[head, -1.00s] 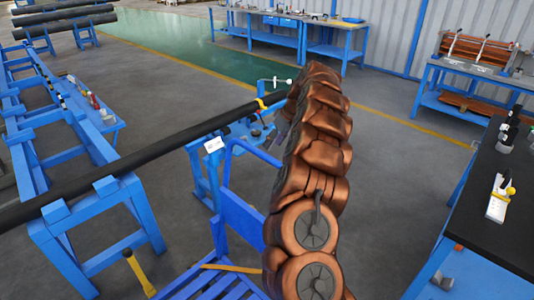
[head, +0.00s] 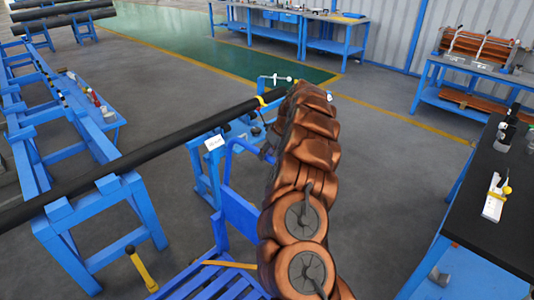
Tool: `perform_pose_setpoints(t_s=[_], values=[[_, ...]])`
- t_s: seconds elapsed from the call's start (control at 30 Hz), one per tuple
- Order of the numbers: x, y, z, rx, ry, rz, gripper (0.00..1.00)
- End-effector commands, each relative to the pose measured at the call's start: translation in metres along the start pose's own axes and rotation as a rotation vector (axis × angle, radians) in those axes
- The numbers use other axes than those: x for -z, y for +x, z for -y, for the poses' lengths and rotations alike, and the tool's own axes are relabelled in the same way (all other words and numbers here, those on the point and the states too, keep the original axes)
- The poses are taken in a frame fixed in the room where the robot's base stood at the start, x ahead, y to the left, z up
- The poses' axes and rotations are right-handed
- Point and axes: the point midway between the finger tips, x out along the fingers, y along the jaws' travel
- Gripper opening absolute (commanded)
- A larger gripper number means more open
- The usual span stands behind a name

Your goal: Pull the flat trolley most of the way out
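The flat trolley is blue, with a slatted deck (head: 222,284) at the bottom of the head view and an upright panel and tube handle (head: 229,160) rising behind it. My copper-coloured arm reaches up the middle of the view and hides the trolley's right side. A small dark part of my gripper (head: 267,152) shows at the arm's left edge, close to the right end of the handle. Its fingers are mostly hidden, so I cannot tell whether it touches or grips the handle.
A long black pipe (head: 150,155) lies on blue stands (head: 95,215) to the left, passing close behind the handle. A yellow-handled lever (head: 140,268) stands by the deck. A dark-topped bench (head: 500,235) is at the right. The floor (head: 385,170) between is clear.

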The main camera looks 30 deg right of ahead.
Motion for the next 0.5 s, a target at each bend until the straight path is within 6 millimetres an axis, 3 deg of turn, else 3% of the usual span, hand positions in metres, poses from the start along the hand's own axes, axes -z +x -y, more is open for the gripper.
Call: perform_pose_setpoints(t_s=[0.3,0.5], values=[[-0.0002,0.0000,-0.0001,0.000,0.000,0.000,0.00],[-0.0003,0.0000,-0.0002,0.000,0.000,0.001,0.00]])
